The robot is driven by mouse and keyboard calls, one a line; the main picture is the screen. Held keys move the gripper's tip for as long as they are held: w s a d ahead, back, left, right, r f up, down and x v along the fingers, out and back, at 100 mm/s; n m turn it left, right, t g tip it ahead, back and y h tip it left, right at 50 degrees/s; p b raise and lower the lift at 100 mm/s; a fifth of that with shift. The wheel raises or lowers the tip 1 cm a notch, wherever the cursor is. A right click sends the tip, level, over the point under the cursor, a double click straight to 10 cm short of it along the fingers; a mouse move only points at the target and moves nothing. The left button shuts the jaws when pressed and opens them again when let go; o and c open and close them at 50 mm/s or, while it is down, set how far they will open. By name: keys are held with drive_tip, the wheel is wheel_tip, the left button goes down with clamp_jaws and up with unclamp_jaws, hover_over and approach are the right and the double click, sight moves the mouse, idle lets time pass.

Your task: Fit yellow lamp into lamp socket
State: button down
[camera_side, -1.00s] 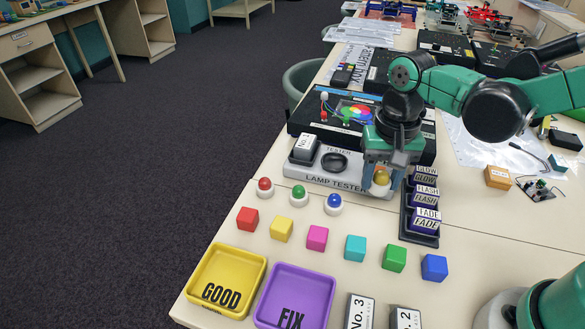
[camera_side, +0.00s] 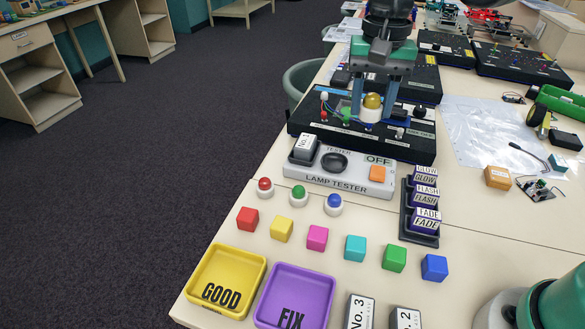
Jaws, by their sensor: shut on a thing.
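The yellow lamp (camera_side: 373,101), a golden dome on a white base, is between the two fingers of my gripper (camera_side: 373,110). My gripper is shut on it and holds it upright in front of the black board (camera_side: 312,118). I cannot tell whether the lamp's base touches the board. The lamp tester (camera_side: 325,184) is nearer the camera, with a dark round recess (camera_side: 334,162) in its top, which looks empty. No part is clearly marked as the lamp socket; the board behind the lamp is partly hidden by my gripper.
Red (camera_side: 265,187), green (camera_side: 299,195) and blue (camera_side: 334,204) lamps stand in front of the tester. Several coloured cubes line the front.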

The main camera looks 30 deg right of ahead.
drive_tip(key=m, duration=0.2)
hover_over(333, 164)
wheel_tip(333, 164, down, 5)
drive_tip(key=shift+s+f, duration=0.1)
drive_tip(key=shift+f, duration=3.7)
drive_tip(key=shift+f, duration=0.6)
drive_tip(key=shift+c, duration=0.6)
unclamp_jaws()
drive_tip(key=shift+o, duration=0.3)
wheel_tip(333, 164, up, 7)
